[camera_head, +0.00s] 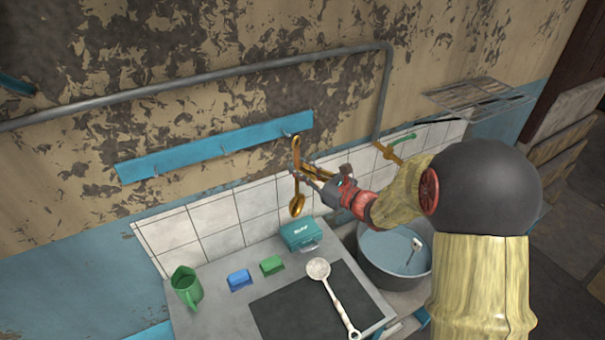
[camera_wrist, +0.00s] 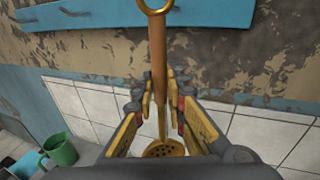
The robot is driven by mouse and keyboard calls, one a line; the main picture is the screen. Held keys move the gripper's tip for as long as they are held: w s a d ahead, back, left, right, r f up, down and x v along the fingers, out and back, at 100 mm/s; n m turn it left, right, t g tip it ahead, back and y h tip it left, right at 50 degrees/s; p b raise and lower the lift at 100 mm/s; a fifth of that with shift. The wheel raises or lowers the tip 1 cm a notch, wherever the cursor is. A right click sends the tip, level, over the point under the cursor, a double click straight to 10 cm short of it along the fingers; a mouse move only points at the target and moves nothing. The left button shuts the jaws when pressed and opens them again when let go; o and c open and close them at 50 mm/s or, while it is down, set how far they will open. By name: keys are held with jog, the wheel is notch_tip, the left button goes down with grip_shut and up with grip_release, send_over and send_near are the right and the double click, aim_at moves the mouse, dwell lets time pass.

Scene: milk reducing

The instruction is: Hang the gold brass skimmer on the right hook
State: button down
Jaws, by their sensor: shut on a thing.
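The gold brass skimmer (camera_head: 297,204) hangs upright in my gripper (camera_head: 305,172), in front of the wall below the right end of the blue hook rail (camera_head: 215,146). My gripper is shut on the skimmer's handle. In the wrist view my gripper (camera_wrist: 164,96) has the handle between its fingers, with the ring (camera_wrist: 146,10) at the top edge and the perforated bowl (camera_wrist: 163,149) below. The right hook (camera_head: 287,133) is close to the skimmer's top end in the head view. Whether the ring touches the hook cannot be told.
A white ladle (camera_head: 319,269) lies across a dark board on the counter. A teal box (camera_head: 301,234), blue and green blocks and a green jug (camera_head: 186,287) stand there too. A large pot (camera_head: 394,258) is below my arm. A grey pipe (camera_head: 210,76) runs above the rail.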

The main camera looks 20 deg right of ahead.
jog(key=w+a+f+b, duration=0.1)
jog(key=w, duration=0.5)
jog(key=shift+w+a+f+b, duration=0.2)
jog(key=shift+w+f+b, duration=0.1)
dwell(0.5)
dwell(0.7)
jog(key=c, duration=1.9)
grip_release()
jog(key=shift+o, duration=0.8)
jog(key=shift+s, duration=0.1)
jog(key=f+v, duration=0.1)
jog(key=v, duration=1)
jog(key=shift+s+d+r, duration=0.3)
jog(key=shift+s+r, duration=0.05)
jog(key=shift+r, duration=0.05)
